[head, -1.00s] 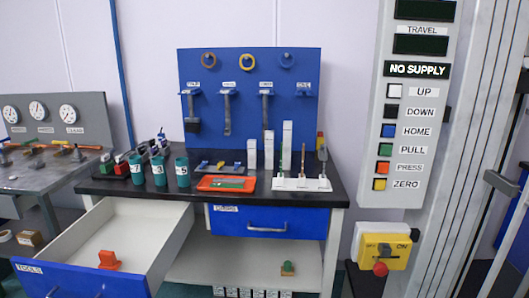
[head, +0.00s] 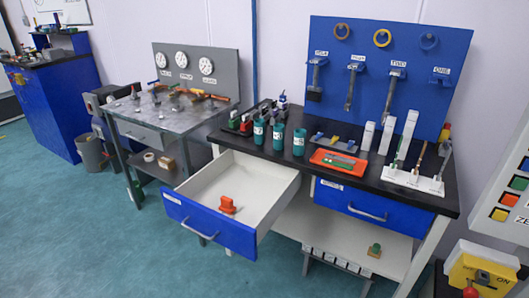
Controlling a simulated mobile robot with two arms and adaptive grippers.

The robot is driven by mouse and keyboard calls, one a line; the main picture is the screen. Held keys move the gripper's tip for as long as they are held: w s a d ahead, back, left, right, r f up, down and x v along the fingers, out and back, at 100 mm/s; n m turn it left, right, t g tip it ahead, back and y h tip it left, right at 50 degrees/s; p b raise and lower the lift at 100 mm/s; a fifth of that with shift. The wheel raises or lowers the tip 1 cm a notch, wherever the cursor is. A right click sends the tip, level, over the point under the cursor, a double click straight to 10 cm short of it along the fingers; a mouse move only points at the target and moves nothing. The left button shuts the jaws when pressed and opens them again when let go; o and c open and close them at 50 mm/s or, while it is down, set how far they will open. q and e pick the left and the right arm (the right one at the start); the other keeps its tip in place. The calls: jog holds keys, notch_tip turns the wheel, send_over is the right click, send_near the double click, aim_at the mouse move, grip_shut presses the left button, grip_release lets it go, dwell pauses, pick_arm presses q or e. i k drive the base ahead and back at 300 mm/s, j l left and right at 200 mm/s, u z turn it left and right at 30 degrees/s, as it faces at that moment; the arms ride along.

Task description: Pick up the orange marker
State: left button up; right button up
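An orange object (head: 227,204) with a flat base and a raised part stands inside the open drawer (head: 262,217) of the black-topped bench. It is the only orange thing in the drawer, but I cannot tell for sure that it is the marker. An orange tray (head: 321,156) with green pieces in it lies on the bench top. Neither of my grippers is in view.
Teal cups (head: 299,142) and a white stand with upright tools (head: 413,182) are on the bench (head: 372,180). The drawer juts out in front. A grey gauge table (head: 140,122) is to the left. Open floor (head: 90,230) lies at lower left.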

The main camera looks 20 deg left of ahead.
aim_at(226, 206)
jog(key=u, duration=1.3)
